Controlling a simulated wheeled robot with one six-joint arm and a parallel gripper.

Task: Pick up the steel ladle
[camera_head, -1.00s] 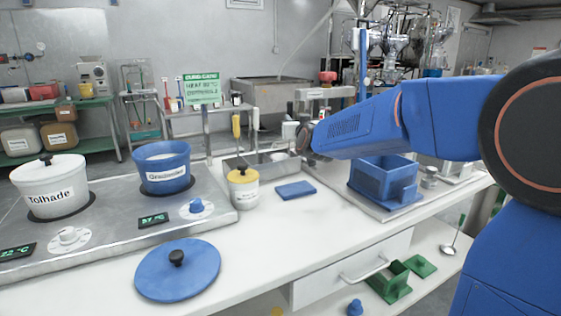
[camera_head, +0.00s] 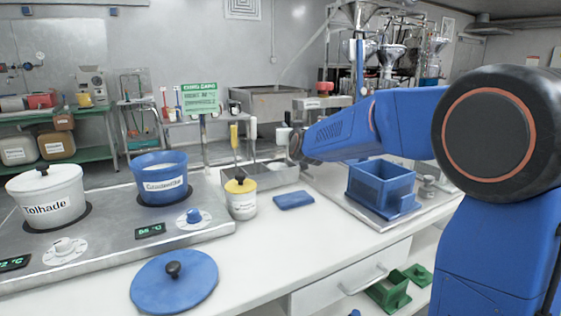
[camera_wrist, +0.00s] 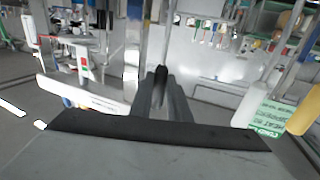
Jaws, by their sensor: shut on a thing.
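My gripper (camera_wrist: 160,92) shows in the wrist view with its grey fingers close together. A dark, narrow piece (camera_wrist: 159,86) shows between them, and I take it for part of the steel ladle. The ladle's bowl is not clear in either current view. In the head view my gripper (camera_head: 297,144) is above the back of the counter, right of the steel tray (camera_head: 280,177). Its fingers are too small there to read. A yellow handle (camera_head: 234,137) and a white handle (camera_head: 253,130) stand upright left of my gripper.
On the left, a white pot (camera_head: 45,195) and a blue pot (camera_head: 160,180) stand on the hotplate. A yellow-lidded jar (camera_head: 241,205), a blue pad (camera_head: 294,200) and a blue lid (camera_head: 174,284) lie on the counter. A blue bin (camera_head: 380,185) stands below my arm.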

